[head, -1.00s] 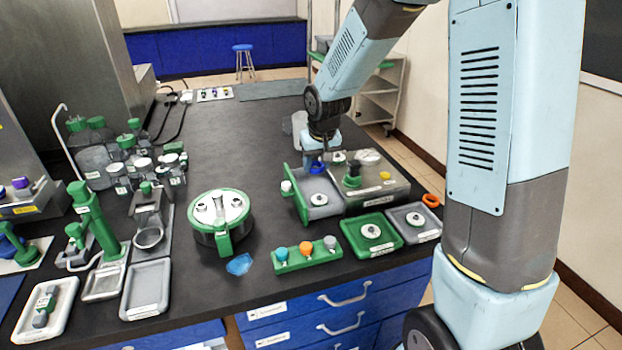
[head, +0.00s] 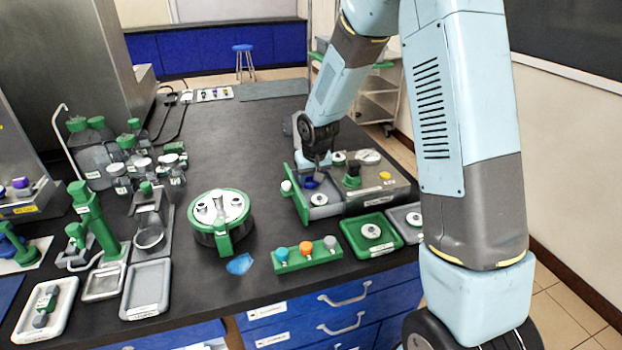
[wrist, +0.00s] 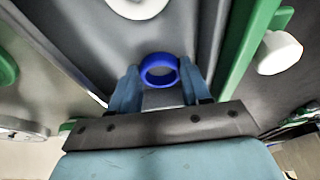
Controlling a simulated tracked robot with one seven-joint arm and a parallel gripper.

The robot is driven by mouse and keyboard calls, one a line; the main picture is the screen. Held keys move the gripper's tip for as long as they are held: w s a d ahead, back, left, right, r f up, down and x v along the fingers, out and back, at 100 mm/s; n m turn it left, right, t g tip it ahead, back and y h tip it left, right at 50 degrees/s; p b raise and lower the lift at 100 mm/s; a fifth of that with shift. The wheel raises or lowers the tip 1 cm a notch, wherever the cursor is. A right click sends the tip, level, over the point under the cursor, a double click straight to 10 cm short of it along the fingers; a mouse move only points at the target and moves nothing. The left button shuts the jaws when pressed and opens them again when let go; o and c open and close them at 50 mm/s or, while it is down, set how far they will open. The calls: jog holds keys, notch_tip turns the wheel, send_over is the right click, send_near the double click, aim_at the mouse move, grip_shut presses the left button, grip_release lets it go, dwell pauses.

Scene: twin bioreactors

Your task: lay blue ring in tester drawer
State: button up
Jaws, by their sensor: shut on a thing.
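The blue ring (wrist: 159,69) is between the two light-blue fingertips of my gripper (wrist: 157,88) in the wrist view. My gripper is shut on it. In the head view the blue ring (head: 311,183) shows over the far part of the open tester drawer (head: 317,212). The drawer has a green front with a white knob, and a white disc (head: 319,199) lies in its nearer part. Whether the ring touches the drawer floor I cannot tell. The tester (head: 392,193) stands to the right of the drawer, with a green knob and a yellow button on top.
A green tray (head: 388,246) and a grey tray (head: 402,217) stand in front of the tester. A green rack (head: 306,259) with several coloured knobs and a green-lidded round vessel (head: 219,214) stand nearer left. The bench beyond the vessel is clear.

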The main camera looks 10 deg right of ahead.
jog(key=shift+s+f, duration=0.1)
jog(key=shift+f, duration=0.25)
jog(key=shift+s+f, duration=0.15)
jog(key=shift+f, duration=0.05)
jog(key=o, duration=0.8)
jog(key=shift+s, duration=0.1)
jog(key=shift+d+r, duration=0.1)
jog(key=shift+r, duration=0.45)
jog(key=w+a+v, duration=0.1)
jog(key=v, duration=1.1)
jog(key=s+d+r+m+t, duration=0.1)
jog(key=s+d+r, duration=0.8)
jog(key=s+r, duration=0.3)
jog(key=shift+m+t+h, duration=0.3)
jog(key=shift+m+t, duration=0.3)
jog(key=shift+s+d+r, duration=0.7)
jog(key=shift+s+d, duration=0.25)
jog(key=shift+s, duration=1.9)
jog(key=shift+s+d+r, duration=0.7)
jog(key=shift+s+d, duration=0.3)
jog(key=shift+s, duration=1.9)
jog(key=shift+s+d+r, duration=0.7)
jog(key=shift+s+d, duration=0.25)
jog(key=shift+s, duration=1.9)
